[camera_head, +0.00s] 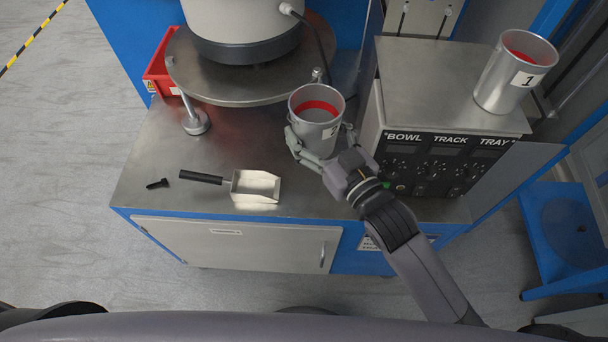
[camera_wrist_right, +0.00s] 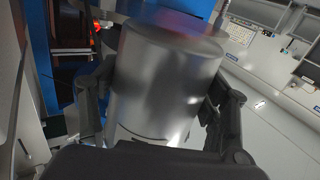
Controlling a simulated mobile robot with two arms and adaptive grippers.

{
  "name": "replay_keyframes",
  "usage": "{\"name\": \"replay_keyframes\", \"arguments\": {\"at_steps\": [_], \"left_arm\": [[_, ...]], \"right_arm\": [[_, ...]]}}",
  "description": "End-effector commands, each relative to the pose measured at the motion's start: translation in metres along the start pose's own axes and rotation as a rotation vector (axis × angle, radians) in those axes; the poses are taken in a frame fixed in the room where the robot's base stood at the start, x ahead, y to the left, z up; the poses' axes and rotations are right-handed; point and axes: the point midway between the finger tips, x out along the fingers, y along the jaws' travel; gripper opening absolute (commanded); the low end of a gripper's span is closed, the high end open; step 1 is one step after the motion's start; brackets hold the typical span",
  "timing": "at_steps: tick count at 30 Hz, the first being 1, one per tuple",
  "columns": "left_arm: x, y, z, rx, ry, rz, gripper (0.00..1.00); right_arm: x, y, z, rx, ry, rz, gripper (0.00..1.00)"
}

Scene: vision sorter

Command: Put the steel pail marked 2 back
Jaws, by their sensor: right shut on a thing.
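A steel pail (camera_head: 317,136) with a red band inside is held by my right gripper (camera_head: 320,145), over the bench top in front of the round plate. Its white label is partly hidden by the gripper, so its number is hard to read. In the right wrist view the pail (camera_wrist_right: 165,85) stands between the two dark fingers, one on each side. I cannot tell whether its base touches the bench. A second steel pail (camera_head: 510,75), marked 1, stands on the control box at the right. My left gripper is not in view.
The control box (camera_head: 445,75), labelled BOWL, TRACK and TRAY, stands right of the held pail. A round steel plate (camera_head: 215,85) carries a large bowl unit behind it. A scoop (camera_head: 255,186) and small black part (camera_head: 157,184) lie on the bench (camera_head: 145,155). A red bin (camera_head: 160,68) is at left.

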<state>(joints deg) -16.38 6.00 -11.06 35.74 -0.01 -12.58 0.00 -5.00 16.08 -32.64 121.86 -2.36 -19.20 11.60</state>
Motion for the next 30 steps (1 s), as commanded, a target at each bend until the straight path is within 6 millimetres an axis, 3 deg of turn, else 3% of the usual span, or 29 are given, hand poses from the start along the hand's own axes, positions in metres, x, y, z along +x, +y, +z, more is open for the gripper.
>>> {"name": "replay_keyframes", "arguments": {"at_steps": [9, 15, 24, 30], "left_arm": [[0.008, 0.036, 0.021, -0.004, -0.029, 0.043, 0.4], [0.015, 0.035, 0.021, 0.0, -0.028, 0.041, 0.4], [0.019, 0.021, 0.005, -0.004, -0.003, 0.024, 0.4], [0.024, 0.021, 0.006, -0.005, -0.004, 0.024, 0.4]], "right_arm": [[0.0, -0.003, 0.083, 0.003, -0.006, 0.0, 0.09], [0.001, -0.003, 0.132, 0.003, -0.004, 0.001, 0.09], [0.001, -0.004, 0.163, 0.001, -0.001, 0.0, 0.09], [0.001, -0.004, 0.191, 0.001, -0.001, 0.0, 0.09]]}}
